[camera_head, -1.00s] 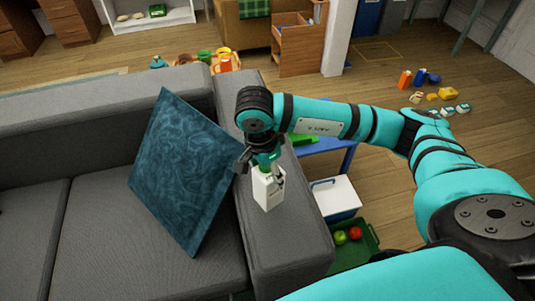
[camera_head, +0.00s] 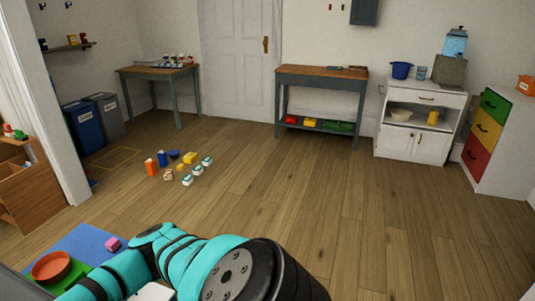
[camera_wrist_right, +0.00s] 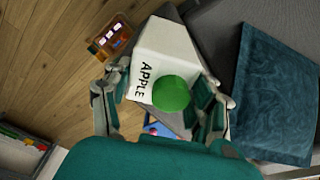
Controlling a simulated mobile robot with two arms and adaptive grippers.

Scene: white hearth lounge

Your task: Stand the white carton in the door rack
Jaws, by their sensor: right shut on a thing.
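My left gripper is not in view. I see no door rack in either view.
Several small items lie on the floor near the bins (camera_head: 82,125). A workbench (camera_head: 320,75) and white cabinet (camera_head: 420,125) line the back. The middle floor is clear.

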